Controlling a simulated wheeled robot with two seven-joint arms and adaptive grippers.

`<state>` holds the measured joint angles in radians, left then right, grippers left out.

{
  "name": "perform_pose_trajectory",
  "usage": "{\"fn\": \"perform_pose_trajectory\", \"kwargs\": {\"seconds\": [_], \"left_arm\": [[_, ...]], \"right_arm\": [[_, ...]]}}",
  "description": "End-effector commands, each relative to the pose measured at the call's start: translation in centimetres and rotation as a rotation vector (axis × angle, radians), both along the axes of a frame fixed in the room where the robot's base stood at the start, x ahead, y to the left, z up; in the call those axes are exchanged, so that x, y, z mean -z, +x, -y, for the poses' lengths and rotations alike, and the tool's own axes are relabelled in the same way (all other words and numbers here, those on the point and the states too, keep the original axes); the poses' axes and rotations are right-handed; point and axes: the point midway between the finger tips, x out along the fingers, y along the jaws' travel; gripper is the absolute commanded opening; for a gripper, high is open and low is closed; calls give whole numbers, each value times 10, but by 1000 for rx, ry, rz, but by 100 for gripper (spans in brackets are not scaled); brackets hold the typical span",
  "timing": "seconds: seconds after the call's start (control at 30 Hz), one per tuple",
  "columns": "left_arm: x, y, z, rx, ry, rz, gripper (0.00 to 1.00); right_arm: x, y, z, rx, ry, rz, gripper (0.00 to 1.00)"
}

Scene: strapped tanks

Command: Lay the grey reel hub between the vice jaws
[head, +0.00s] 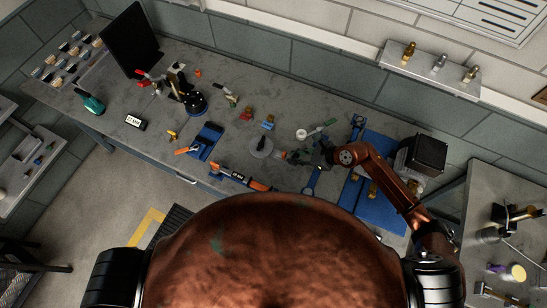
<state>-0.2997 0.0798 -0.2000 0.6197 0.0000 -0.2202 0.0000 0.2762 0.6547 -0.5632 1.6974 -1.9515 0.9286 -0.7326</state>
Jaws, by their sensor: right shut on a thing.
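My right gripper (294,156) reaches left over the middle of the bench, with its fingers shut. A grey round piece with a dark raised centre (260,148), which looks like the grey reel hub, lies just left of the fingertips. The fingers seem closed at its right side, but the contact is too small to see clearly. I cannot surely pick out the vice jaws. A blue piece with an orange-handled tool (207,140) stands at the bench's front edge, left of the hub. My left gripper is not in view.
A blue mat (382,212) and a dark box (421,155) are at the right. A white ring (301,134) and small blue and red blocks (268,122) stand behind the hub.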

Motion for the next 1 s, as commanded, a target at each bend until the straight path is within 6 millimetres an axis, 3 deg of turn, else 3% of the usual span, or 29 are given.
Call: {"fn": "perform_pose_trajectory", "kwargs": {"seconds": [1.0], "left_arm": [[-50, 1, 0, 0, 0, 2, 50]], "right_arm": [[-78, 1, -1, 0, 3, 3, 0]]}}
